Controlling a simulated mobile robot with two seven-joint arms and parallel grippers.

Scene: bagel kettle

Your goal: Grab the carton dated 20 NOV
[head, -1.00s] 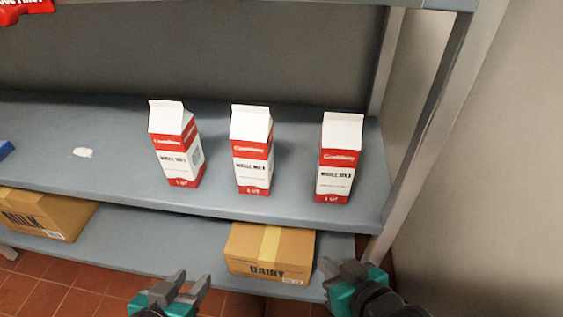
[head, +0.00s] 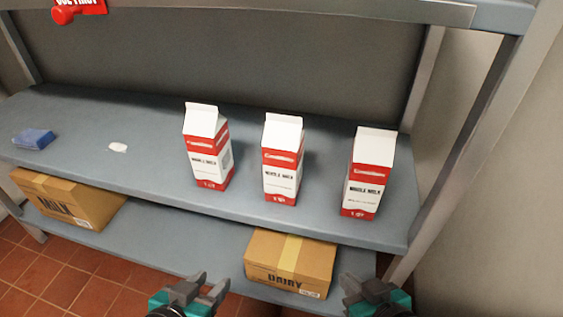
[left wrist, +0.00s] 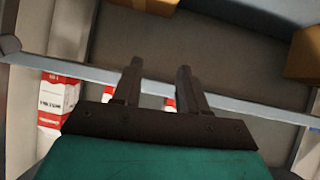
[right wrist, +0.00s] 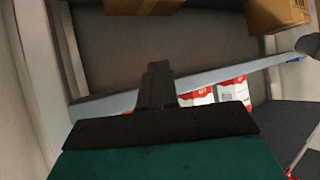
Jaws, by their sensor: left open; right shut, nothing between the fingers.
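Three red and white milk cartons stand upright in a row on the grey shelf: the left carton (head: 207,146), the middle carton (head: 282,160) and the right carton (head: 368,173). Their printed dates are too small to read, so I cannot tell which one says 20 NOV. My left gripper (head: 204,288) is open and empty, below and in front of the shelf edge; its fingers also show in the left wrist view (left wrist: 158,85). My right gripper (head: 362,285) is shut and empty, below the right carton; it also shows in the right wrist view (right wrist: 157,85).
A blue block (head: 34,138) and a white patch (head: 118,147) are on the shelf (head: 90,125) to the left. A MILK box (head: 68,200) and a DAIRY box (head: 290,263) stand on the lower shelf. A metal post (head: 460,140) bounds the right side.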

